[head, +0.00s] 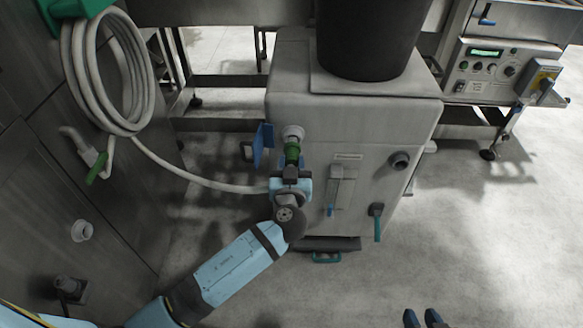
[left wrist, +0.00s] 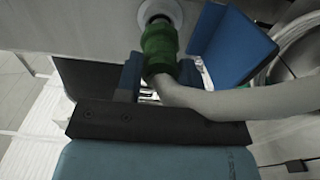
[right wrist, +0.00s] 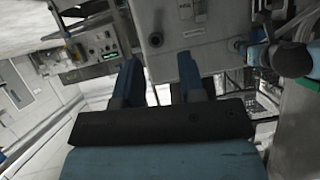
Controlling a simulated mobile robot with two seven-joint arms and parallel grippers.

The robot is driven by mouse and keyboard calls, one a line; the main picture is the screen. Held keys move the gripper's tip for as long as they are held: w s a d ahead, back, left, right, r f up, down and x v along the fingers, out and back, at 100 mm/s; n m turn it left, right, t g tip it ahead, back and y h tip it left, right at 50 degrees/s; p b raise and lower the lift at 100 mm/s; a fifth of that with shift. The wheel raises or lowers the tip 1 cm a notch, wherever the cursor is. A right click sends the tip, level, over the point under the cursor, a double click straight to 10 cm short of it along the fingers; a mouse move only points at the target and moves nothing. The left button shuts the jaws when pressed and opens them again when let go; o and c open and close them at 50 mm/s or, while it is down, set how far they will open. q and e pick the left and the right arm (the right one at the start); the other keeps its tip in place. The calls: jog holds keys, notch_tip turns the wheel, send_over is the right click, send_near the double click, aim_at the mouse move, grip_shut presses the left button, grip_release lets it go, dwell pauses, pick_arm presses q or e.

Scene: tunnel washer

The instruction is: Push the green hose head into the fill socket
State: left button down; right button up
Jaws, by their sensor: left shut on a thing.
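The green hose head (head: 292,152) is lined up with the pale round fill socket (head: 293,132) on the grey machine's front. In the left wrist view, the green head (left wrist: 160,48) meets the socket ring (left wrist: 160,12); I cannot tell how far its tip is inside. My left gripper (head: 291,172) is shut on the hose head from below. The grey hose (left wrist: 215,103) bends off to the right in that view, partly hiding the fingers. My right gripper (head: 425,318) is open and empty, well away from the socket; its separated fingers show in the right wrist view (right wrist: 158,82).
A blue flap (head: 263,145) stands open beside the socket. A coiled hose (head: 75,75) hangs at the left wall, above a green-handled valve (head: 96,168). A teal-handled valve (head: 377,222) projects from the machine. The floor at right is clear.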

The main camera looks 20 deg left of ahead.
pick_arm(q)
jog(key=shift+w+a, duration=0.15)
jog(key=shift+w, duration=0.3)
jog(key=shift+w+a+b, duration=0.1)
jog(key=shift+w+b, duration=0.25)
jog(key=shift+b, duration=0.15)
dwell(0.3)
dwell(0.4)
jog(key=c, duration=0.7)
grip_release()
jog(key=shift+o, duration=0.2)
pick_arm(e)
jog(key=shift+r, duration=0.1)
